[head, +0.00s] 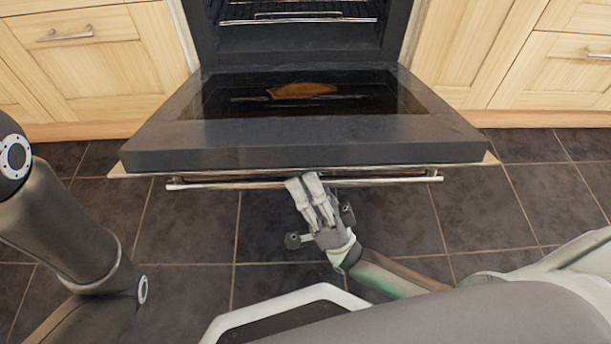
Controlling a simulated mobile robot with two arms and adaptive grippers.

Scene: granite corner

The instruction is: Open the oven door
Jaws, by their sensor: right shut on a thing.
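The oven door (310,144) is swung down and lies about level, with its inner glass facing up. Its handle (238,184) is a metal bar along the front edge. My right gripper (312,192) is at the middle of the handle, with its fingers over the bar and shut on it. The oven cavity (290,40) stands open behind the door, with wire racks (300,19) inside. My left arm comes in at the left edge, and its gripper is out of view.
Wooden cabinets with metal handles flank the oven, on the left (95,70) and on the right (560,75). The dark tiled floor (200,230) is bare below the door. A brownish patch (302,90) shows on the door glass; I cannot tell if it is a reflection.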

